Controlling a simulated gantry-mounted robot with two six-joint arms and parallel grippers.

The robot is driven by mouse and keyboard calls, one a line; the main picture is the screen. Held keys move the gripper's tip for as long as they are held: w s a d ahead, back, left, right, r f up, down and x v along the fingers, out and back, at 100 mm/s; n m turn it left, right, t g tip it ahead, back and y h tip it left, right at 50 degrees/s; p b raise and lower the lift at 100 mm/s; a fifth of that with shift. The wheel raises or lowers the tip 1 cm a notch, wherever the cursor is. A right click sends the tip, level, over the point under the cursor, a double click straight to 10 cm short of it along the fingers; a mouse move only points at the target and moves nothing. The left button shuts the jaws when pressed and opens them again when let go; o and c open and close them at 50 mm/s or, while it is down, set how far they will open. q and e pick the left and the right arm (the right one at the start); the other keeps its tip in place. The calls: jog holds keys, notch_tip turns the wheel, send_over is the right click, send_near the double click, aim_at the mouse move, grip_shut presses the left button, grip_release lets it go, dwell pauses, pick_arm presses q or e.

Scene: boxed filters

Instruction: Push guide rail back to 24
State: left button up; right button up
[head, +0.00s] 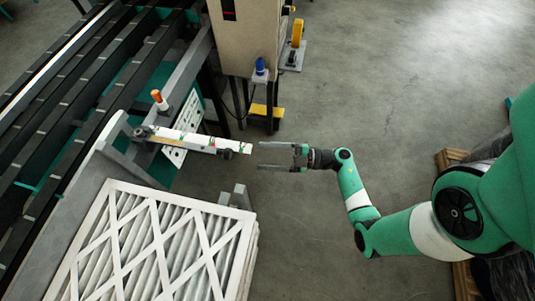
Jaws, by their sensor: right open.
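The guide rail seems to be the pale metal plate (88,195) along the near side of the conveyor, but I cannot be sure. A white bar with colored marks (200,141), like a scale, sticks out to the right from it. Its numbers are too small to read. My right gripper (262,156) is open and empty, its two fingers pointing left at the free end of the bar. A small gap seems to show between the fingertips and the bar's end. My left gripper is not in view.
A stack of white-framed pleated filters (150,250) stands at the lower left. A beige cabinet (246,35) and a yellow block (266,111) are at the top middle. An orange-topped knob (157,97) stands above the bar. The floor (400,90) at right is mostly clear.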

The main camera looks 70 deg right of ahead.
aim_at(231, 154)
jog(key=d+r+m+t+h, duration=0.1)
jog(key=d+r+m+h, duration=0.1)
jog(key=d+h, duration=0.3)
jog(key=a+f+m+p, duration=0.1)
jog(key=a+f, duration=0.1)
jog(key=a, duration=0.7)
jog(key=w+b, duration=0.1)
jog(key=w, duration=1)
jog(key=shift+w+d+r+b, duration=0.15)
jog(key=shift+w+b, duration=0.1)
jog(key=shift+b, duration=0.15)
grip_shut()
jog(key=shift+h, duration=0.3)
